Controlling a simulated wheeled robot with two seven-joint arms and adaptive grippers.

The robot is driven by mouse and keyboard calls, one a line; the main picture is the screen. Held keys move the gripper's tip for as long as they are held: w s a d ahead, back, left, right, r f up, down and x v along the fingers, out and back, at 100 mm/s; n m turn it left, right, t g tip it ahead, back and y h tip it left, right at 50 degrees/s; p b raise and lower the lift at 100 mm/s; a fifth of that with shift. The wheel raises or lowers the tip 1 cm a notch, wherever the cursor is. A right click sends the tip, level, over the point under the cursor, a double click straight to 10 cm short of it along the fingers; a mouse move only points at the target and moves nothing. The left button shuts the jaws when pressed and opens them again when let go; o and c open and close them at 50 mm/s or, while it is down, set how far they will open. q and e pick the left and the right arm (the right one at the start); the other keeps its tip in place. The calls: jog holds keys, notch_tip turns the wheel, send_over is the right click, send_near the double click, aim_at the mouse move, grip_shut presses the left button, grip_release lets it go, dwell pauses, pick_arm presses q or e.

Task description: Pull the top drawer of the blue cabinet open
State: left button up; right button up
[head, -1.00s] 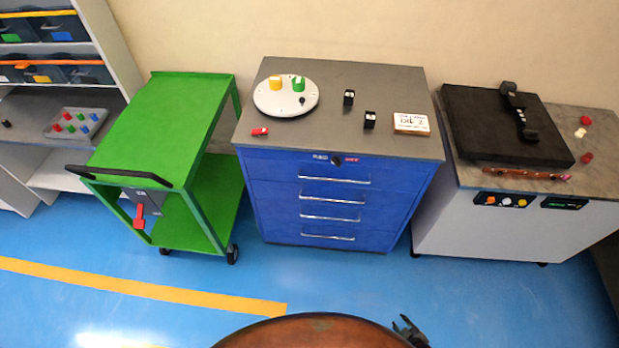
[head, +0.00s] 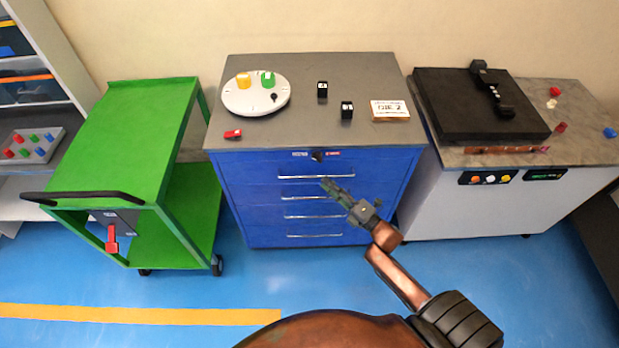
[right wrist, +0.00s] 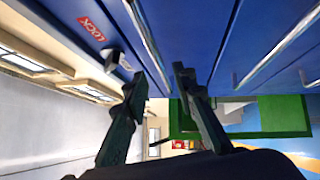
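The blue cabinet (head: 235,190) stands in the middle of the head view with its drawers shut. The top drawer's silver handle (head: 316,176) runs across under a lock knob (head: 317,156); it also shows in the right wrist view (right wrist: 146,40). My right gripper (head: 326,184) is in front of the cabinet, its tips near the top handle. In the right wrist view its fingers (right wrist: 160,78) are apart, with the handle's end appearing between them; whether they touch it I cannot tell. My left gripper is not in view.
A green cart (head: 140,130) stands left of the cabinet and a grey bench with a black plate (head: 470,115) stands to its right. A white disc (head: 255,97), small black blocks and a sign (head: 390,111) lie on the cabinet top. Blue floor is free in front.

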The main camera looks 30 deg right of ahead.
aim_at(317, 177)
jog(key=x, duration=0.5)
jog(key=shift+w+a+f, duration=0.1)
jog(key=shift+w+a, duration=0.05)
jog(key=shift+w, duration=0.2)
jog(key=shift+c, duration=0.4)
grip_shut()
